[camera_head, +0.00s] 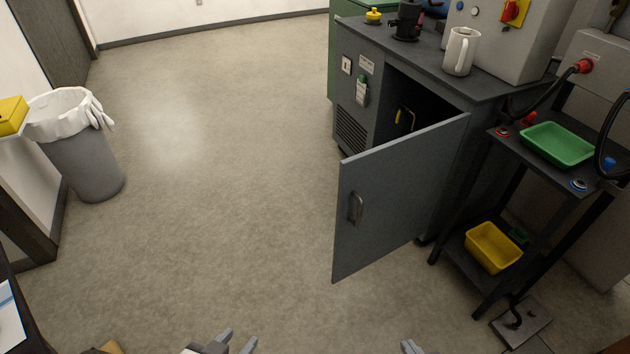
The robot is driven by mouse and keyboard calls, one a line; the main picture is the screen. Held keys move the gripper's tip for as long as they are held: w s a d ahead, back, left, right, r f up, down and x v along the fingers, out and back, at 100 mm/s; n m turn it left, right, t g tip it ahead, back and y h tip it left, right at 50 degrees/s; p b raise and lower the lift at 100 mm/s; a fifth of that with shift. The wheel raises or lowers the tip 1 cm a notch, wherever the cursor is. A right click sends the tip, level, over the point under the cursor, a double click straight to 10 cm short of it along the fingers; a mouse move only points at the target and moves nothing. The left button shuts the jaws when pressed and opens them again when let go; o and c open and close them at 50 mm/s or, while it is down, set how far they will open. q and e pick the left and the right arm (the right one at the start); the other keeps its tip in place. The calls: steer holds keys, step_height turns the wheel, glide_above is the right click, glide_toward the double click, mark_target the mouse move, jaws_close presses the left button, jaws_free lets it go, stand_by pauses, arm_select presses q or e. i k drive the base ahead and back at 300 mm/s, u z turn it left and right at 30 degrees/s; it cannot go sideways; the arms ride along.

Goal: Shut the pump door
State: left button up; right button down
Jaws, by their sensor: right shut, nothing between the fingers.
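The pump door (395,195) is a grey panel on the dark grey cabinet (362,85). It stands wide open, swung out toward me from its hinge side at the right. A metal handle (355,208) is on its face near the free left edge. My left gripper (238,341) is at the bottom edge of the view, with its fingers apart and nothing seen between them. My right gripper (411,347) just shows at the bottom edge, below the door, shut and empty. Both grippers are apart from the door.
A black cart (470,262) with a green tray (557,143) and a yellow bin (492,247) stands close to the right of the door. A white mug (460,51) stands on the cabinet top. A lined trash can (85,160) stands at the left. The middle floor is clear.

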mark_target(388, 194)
steer(key=z, duration=0.05)
steer(key=i, duration=1)
steer(key=z, duration=0.2)
